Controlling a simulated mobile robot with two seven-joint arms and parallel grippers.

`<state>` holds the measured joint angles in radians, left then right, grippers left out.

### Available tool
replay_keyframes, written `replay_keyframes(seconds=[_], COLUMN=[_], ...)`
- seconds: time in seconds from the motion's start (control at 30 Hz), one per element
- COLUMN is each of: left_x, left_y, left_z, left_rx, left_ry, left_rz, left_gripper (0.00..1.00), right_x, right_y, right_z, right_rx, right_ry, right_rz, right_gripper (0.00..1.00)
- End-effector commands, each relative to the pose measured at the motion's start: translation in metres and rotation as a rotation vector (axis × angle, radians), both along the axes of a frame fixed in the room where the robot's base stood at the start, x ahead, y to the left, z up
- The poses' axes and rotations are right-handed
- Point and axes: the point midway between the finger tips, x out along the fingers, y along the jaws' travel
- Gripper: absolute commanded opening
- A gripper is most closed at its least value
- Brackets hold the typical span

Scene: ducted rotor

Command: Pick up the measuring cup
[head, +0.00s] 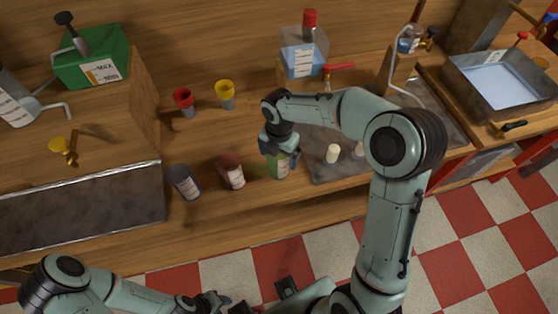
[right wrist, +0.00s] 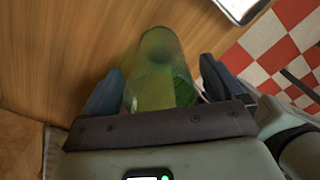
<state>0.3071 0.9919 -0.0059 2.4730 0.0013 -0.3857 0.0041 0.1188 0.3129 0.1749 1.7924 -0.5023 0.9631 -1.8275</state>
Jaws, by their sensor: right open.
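A green see-through cup with a white label (head: 279,167) stands on the wooden counter, at the right end of a row with a red cup (head: 232,172) and a dark blue-grey cup (head: 184,182). My right gripper (head: 279,146) is over the green cup and hides its upper part in the head view. In the right wrist view the green cup (right wrist: 160,78) is between the two dark fingers, which are open on either side of it. Whether they touch it I cannot tell. My left gripper (head: 208,301) is low at the bottom edge, away from the counter, its jaws unclear.
A red funnel (head: 183,100) and a yellow funnel (head: 225,92) stand behind the cups. A grey mat (head: 330,171) with small pale pieces lies to the right. A clear tank with blue liquid (head: 302,58) stands behind. Bare wood lies in front of the cups.

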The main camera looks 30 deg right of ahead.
Motion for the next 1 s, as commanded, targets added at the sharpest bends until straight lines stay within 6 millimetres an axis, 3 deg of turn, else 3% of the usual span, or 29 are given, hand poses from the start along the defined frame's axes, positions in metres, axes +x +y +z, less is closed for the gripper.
replay_keyframes(seconds=[0.13,0.17,0.33,0.6,0.73,0.87,1.0], left_x=[0.000,0.000,0.000,0.000,0.001,0.004,0.008], left_y=[0.000,0.000,0.000,0.000,0.000,0.000,0.000], left_z=[0.000,0.000,0.000,0.000,0.002,0.006,0.013], left_rx=[0.000,0.000,0.000,0.000,0.000,0.000,0.000], left_ry=[0.000,0.000,0.000,0.000,-0.001,-0.004,-0.009], left_rz=[0.000,0.000,0.000,0.000,0.000,0.000,0.000], left_gripper=[0.43,0.43,0.43,0.43,0.43,0.43,0.43], right_x=[0.000,0.000,0.000,0.000,0.001,0.001,0.002], right_y=[0.000,0.000,0.000,0.000,0.000,0.000,0.000], right_z=[0.000,0.001,0.001,0.002,0.012,0.036,0.076], right_rx=[0.000,0.000,0.000,0.001,0.000,0.001,0.001], right_ry=[0.000,0.000,0.000,-0.001,-0.004,-0.007,-0.009], right_rz=[-0.001,-0.001,0.000,0.000,-0.001,-0.001,-0.002], right_gripper=[0.95,0.88,0.35,0.34,0.34,0.34,0.34])
